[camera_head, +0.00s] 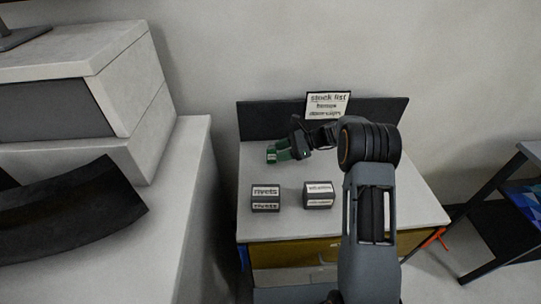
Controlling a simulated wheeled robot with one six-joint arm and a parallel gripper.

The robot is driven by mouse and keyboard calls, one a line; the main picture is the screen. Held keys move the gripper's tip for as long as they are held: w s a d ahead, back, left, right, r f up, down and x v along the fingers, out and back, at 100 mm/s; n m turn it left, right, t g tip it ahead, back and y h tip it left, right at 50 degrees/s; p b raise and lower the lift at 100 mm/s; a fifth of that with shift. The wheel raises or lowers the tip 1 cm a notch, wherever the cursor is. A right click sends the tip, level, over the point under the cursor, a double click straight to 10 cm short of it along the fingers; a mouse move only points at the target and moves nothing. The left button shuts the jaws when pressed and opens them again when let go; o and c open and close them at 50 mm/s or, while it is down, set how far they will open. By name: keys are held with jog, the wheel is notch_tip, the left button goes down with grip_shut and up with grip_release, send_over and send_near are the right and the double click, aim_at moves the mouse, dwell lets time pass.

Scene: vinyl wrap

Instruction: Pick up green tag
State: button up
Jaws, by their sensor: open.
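The green tag (272,156) seems to be the small green piece on the white tabletop, near the back left. My gripper (286,152) is at this green piece, reaching in from the right. My gripper is open. Its dark body and greenish fingers overlap the green piece, so I cannot tell exactly where the tag ends or whether the fingers touch it.
Two small labelled boxes, one reading "rivets" (265,198) and another (318,195), stand in front. A "stock list" sign (327,105) stands at the dark back panel (262,119). A grey cabinet (193,190) is left. The table's (415,205) right front is clear.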

aim_at(272, 150)
jog(key=shift+p+x, duration=0.5)
jog(key=shift+x, duration=1.45)
jog(key=shift+w+r, duration=0.1)
grip_shut()
jog(key=shift+r+b, duration=0.3)
jog(key=shift+r, duration=0.2)
jog(key=r, duration=0.1)
jog(key=r+b, duration=0.1)
jog(key=shift+s+r, duration=0.2)
jog(key=shift+r, duration=0.15)
jog(key=s+d+r+b, duration=0.1)
jog(key=s+r+b, duration=0.1)
jog(key=s+r, duration=0.7)
jog(key=s, duration=0.4)
jog(key=shift+s+d, duration=0.25)
